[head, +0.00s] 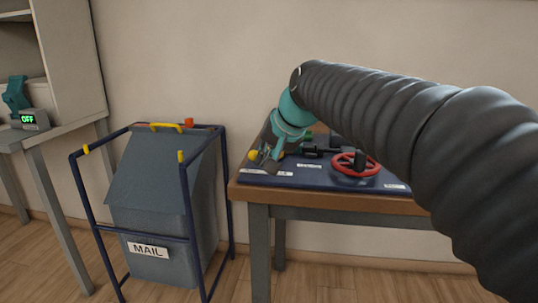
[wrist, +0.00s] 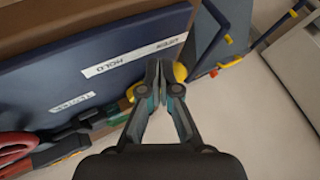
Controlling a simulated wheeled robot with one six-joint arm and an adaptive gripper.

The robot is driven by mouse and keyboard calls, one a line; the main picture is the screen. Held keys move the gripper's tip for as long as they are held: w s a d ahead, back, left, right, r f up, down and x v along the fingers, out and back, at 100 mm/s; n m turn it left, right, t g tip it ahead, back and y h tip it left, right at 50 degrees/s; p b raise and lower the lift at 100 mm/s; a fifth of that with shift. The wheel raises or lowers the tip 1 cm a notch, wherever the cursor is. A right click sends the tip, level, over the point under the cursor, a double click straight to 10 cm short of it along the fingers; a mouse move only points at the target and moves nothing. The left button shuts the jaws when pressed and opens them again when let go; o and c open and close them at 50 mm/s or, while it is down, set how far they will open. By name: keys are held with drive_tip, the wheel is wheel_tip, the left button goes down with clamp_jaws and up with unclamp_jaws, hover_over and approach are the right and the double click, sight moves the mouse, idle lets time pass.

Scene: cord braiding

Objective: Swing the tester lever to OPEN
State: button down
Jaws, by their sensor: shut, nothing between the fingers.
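The tester is on a dark blue board (head: 300,180) on the wooden table. A yellow knob (head: 253,155), which looks like the lever's end, is at the board's left end. In the wrist view the yellow knob (wrist: 181,72) is right behind my fingertips, partly hidden by them. My gripper (wrist: 163,78) is shut and empty, beside or against the knob; I cannot tell if they touch. In the head view my gripper (head: 267,157) points down at the board's left end. The lever's arm is mostly hidden. White labels (wrist: 135,56) lie along the board's edge, one reading HOLD.
A red handwheel (head: 355,163) stands on the board right of the tester. My dark arm covers the table's right part. A blue-framed MAIL bin (head: 160,190) stands left of the table. A grey desk (head: 60,135) with a small display reading OFF (head: 29,119) is far left.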

drive_tip(key=shift+w+a, duration=0.1)
drive_tip(key=shift+a, duration=0.5)
idle(0.3)
drive_tip(key=s+r+p, duration=0.5)
drive_tip(key=s+r, duration=0.1)
drive_tip(key=r, duration=0.1)
drive_tip(key=s+d+f+h, duration=0.2)
drive_tip(key=s+d+f, duration=0.7)
drive_tip(key=s+f, duration=0.1)
drive_tip(key=s+d+f+n+g+h, duration=0.1)
drive_tip(key=s+d+f+h, duration=0.1)
drive_tip(key=s+d+f, duration=0.6)
drive_tip(key=shift+s+d+f+n+h, duration=0.35)
drive_tip(key=shift+s+f, duration=0.75)
drive_tip(key=shift+s, duration=1.15)
